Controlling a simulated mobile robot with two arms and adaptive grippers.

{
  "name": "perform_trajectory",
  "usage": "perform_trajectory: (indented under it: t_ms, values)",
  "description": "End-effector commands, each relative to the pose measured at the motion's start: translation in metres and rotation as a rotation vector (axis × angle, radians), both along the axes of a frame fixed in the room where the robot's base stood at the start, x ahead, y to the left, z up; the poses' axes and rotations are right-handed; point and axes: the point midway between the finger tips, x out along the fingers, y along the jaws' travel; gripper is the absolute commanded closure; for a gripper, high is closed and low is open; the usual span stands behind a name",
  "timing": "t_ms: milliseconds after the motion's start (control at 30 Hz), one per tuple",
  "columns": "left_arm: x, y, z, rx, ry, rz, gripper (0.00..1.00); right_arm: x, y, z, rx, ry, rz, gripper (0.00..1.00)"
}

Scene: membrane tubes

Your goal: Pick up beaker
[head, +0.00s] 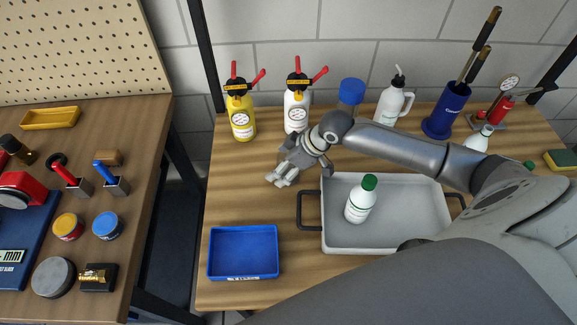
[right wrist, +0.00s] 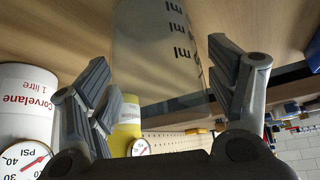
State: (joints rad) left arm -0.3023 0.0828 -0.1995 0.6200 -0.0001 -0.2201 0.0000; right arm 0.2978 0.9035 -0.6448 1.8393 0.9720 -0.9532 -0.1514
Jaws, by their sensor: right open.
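A clear beaker (right wrist: 150,45) with dark "ml" marks fills the middle of the right wrist view. It appears between the two spread fingers of my right gripper (right wrist: 164,85), with gaps on both sides. In the head view my right gripper (head: 284,176) is low over the wooden bench, left of the grey tray. I cannot make out the beaker in the head view; it is see-through or hidden by the gripper. My left gripper is not in view.
A white bottle (head: 297,110) and a yellow bottle (head: 240,115) stand behind the gripper. A grey tray (head: 430,228) holding a green-capped bottle (head: 360,202) is to the right. A blue tray (head: 243,271) lies in front. Bare bench shows left of the gripper.

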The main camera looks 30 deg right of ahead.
Motion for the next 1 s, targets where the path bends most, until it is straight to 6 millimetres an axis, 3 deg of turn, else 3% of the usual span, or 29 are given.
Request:
perform_trajectory:
  t_ms: [333, 700, 1000]
  values:
    - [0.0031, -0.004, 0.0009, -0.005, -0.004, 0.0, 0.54, 0.0029, 0.0031, -0.0069, -0.001, -0.001, 0.002, 0.23]
    - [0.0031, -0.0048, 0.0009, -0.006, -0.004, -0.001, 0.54, 0.0029, 0.0028, -0.0068, 0.0, 0.0, 0.001, 0.71]
    - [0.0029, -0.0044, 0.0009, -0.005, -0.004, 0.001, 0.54, 0.0029, 0.0028, -0.0066, 0.0, 0.0, 0.001, 0.71]
